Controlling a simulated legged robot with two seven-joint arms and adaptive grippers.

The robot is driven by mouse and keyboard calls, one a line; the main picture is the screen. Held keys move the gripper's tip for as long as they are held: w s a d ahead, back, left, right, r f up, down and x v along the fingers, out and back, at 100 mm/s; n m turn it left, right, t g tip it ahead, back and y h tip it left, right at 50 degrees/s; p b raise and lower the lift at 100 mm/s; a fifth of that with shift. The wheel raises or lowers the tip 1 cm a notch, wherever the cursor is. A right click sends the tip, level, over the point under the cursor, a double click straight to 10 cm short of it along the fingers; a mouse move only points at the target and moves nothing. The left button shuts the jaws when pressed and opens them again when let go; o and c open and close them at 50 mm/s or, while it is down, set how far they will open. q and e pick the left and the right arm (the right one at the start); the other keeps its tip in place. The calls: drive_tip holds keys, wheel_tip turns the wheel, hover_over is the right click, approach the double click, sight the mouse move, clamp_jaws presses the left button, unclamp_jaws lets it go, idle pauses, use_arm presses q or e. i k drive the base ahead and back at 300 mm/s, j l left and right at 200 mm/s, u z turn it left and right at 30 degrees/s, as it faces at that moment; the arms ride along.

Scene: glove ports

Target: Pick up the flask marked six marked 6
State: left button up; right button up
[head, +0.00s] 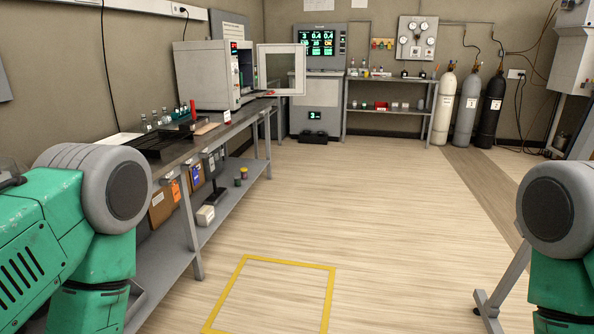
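Several small glass flasks or bottles (155,121) stand on the left bench in the head view, beside a dark tray. They are too small for me to read any number, so I cannot tell which is marked 6. My green and grey arms show at the left and right edges of the view. Neither gripper is in the picture.
The long left bench (232,127) carries a dark tray (160,148) and an oven-like cabinet (205,75) with its door open. A shelf table (388,108) and gas cylinders (466,108) stand at the back. The floor (350,200) is clear, with a yellow outlined square (272,262).

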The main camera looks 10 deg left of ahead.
sight(166, 119)
drive_tip(key=i+u, duration=0.1)
drive_tip(key=i, duration=0.35)
drive_tip(key=i+l+u, duration=0.15)
drive_tip(key=i, duration=0.35)
drive_tip(key=i+l+u, duration=0.1)
drive_tip(key=i, duration=0.35)
drive_tip(key=i+l+u, duration=0.15)
drive_tip(key=i+l, duration=0.15)
drive_tip(key=i, duration=0.15)
drive_tip(key=i+l+u, duration=0.25)
drive_tip(key=i+u, duration=0.2)
drive_tip(key=i+l+u, duration=0.55)
drive_tip(key=l+u, duration=0.3)
drive_tip(key=j, duration=0.1)
